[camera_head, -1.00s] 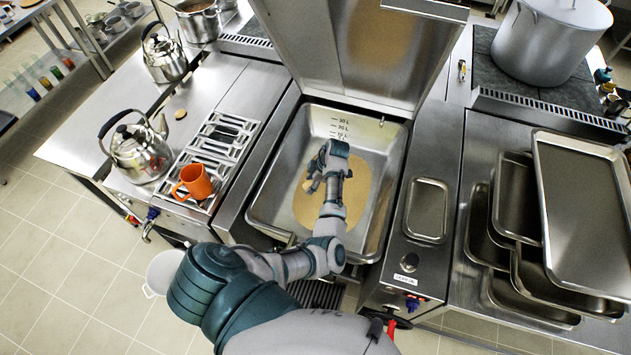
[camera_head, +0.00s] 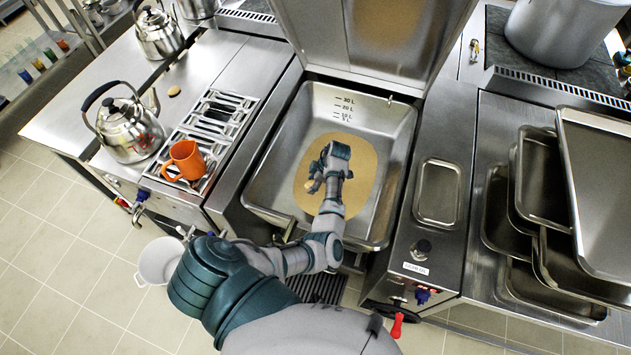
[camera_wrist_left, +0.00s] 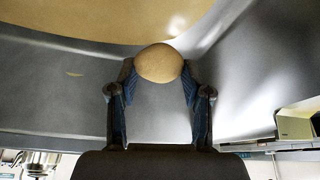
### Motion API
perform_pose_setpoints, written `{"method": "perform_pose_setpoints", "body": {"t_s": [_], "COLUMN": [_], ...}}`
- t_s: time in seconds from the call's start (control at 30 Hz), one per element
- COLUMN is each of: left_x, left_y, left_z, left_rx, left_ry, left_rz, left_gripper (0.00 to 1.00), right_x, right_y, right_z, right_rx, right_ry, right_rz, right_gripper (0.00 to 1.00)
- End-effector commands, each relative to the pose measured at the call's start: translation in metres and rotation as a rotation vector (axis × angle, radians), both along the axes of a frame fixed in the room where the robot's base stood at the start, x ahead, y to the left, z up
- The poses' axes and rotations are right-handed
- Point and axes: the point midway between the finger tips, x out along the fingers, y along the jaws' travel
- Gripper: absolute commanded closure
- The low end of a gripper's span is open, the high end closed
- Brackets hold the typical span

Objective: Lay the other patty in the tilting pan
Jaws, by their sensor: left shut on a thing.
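The tilting pan (camera_head: 262,185) stands open, with litre marks on its back wall and a tan patch (camera_head: 365,185) on its floor. My left gripper (camera_head: 314,187) is down inside the pan, over the left part of that patch. In the left wrist view, my left gripper (camera_wrist_left: 158,75) is shut on a round tan patty (camera_wrist_left: 158,63), held between the blue fingertips. The patty (camera_head: 311,189) is small and partly hidden in the head view. Another small tan disc (camera_head: 174,91) lies on the left counter; I cannot tell if it is a patty. My right gripper is out of view.
The raised lid (camera_head: 385,35) stands behind the pan. To the left are a grate (camera_head: 208,130), an orange mug (camera_head: 184,160) and a kettle (camera_head: 128,130). Metal trays (camera_head: 540,185) crowd the right counter.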

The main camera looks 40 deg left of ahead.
Motion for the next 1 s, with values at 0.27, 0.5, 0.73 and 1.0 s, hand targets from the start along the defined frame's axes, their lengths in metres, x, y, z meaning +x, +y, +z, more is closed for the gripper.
{"method": "perform_pose_setpoints", "body": {"t_s": [0.27,0.5,0.73,1.0], "left_x": [0.000,0.000,0.000,0.000], "left_y": [-0.003,-0.005,-0.002,-0.002], "left_z": [-0.041,-0.066,-0.079,-0.086], "left_rx": [0.004,0.007,0.004,0.002], "left_ry": [0.002,0.001,-0.001,0.000], "left_rz": [-0.001,-0.001,-0.001,-0.002], "left_gripper": [0.85,0.85,0.85,0.85], "right_x": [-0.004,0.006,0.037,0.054], "right_y": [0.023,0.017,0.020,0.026], "right_z": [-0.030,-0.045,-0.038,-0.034], "right_rx": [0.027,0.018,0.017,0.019], "right_ry": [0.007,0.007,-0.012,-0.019], "right_rz": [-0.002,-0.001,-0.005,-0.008], "right_gripper": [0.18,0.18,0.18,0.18]}}
